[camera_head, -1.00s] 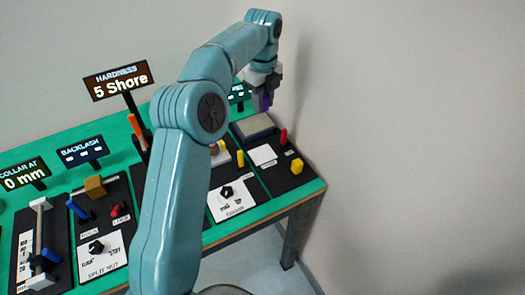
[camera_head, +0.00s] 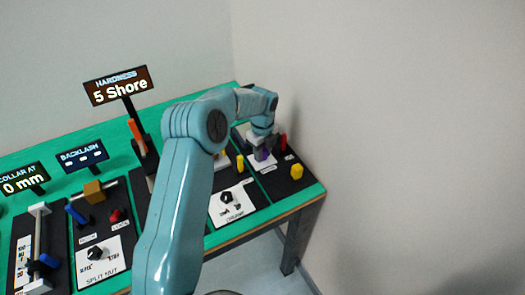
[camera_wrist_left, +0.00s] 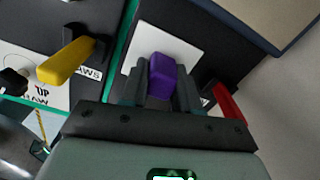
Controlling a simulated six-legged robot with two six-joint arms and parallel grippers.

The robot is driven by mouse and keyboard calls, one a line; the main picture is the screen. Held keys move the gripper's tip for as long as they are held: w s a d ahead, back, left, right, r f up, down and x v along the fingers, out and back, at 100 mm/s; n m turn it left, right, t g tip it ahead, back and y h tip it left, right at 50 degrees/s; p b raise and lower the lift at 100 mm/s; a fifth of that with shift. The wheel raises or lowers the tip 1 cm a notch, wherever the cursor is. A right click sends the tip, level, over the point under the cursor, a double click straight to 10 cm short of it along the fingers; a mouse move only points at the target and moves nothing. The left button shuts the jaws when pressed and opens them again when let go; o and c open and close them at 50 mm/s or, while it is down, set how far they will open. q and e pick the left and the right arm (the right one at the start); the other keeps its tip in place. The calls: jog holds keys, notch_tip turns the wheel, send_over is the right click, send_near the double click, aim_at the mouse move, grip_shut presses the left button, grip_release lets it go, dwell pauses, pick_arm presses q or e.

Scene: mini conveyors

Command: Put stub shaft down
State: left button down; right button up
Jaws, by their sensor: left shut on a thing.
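The stub shaft appears to be the purple piece (camera_head: 262,154) in my left gripper (camera_head: 261,150), low over the right-hand black panel. In the left wrist view the purple piece (camera_wrist_left: 161,74) sits between the two grey fingers of my left gripper (camera_wrist_left: 160,85), which is shut on it. A white square pad (camera_wrist_left: 183,42) lies just beyond and below the piece. I cannot tell whether the piece touches the pad. The gripper hides part of the pad in the head view. My right gripper is not in view.
A red post (camera_head: 283,142) stands close to the gripper, also seen in the wrist view (camera_wrist_left: 229,103). A yellow knob (camera_head: 297,172) is at the panel's front right. A yellow lever (camera_head: 240,165) stands to the left. A wall rises at the right of the green table (camera_head: 312,190).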

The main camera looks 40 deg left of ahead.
pick_arm(q)
jog(key=shift+f, duration=0.15)
jog(key=c, duration=0.8)
grip_release()
jog(key=shift+r, duration=0.4)
notch_tip(320, 180, up, 12)
jog(key=shift+f+b, duration=0.15)
jog(key=shift+b, duration=0.4)
